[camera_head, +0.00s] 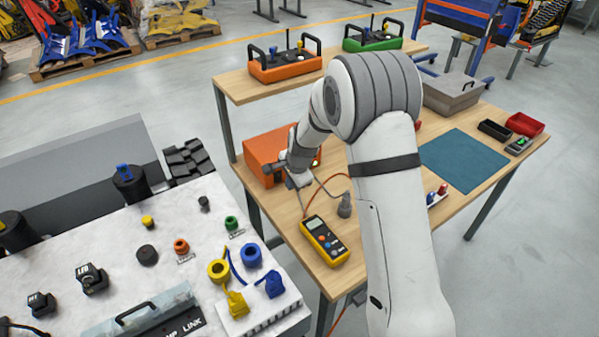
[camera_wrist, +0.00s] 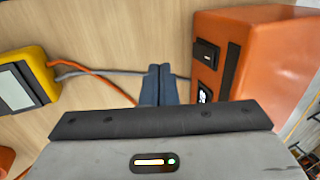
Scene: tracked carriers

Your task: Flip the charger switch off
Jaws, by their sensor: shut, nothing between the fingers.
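The orange charger box (camera_head: 262,148) stands on the wooden table; my arm covers part of it. In the wrist view the charger (camera_wrist: 268,58) is at the right. Its near face carries a black rocker-like switch (camera_wrist: 207,53) and, below it, a small black part with white marks (camera_wrist: 204,93), partly hidden by my gripper body. I cannot tell the switch's position. My gripper (camera_wrist: 158,70) is shut and empty, its fingertips left of the charger face and apart from it. In the head view my gripper (camera_head: 297,180) is beside the charger's front.
A yellow multimeter (camera_head: 325,240) lies on the table, also at the left of the wrist view (camera_wrist: 25,82). Orange and grey cables run across the tabletop near my fingers. A grey plug-like part (camera_head: 345,206) stands by my arm. A teal mat (camera_head: 463,160) lies to the right.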

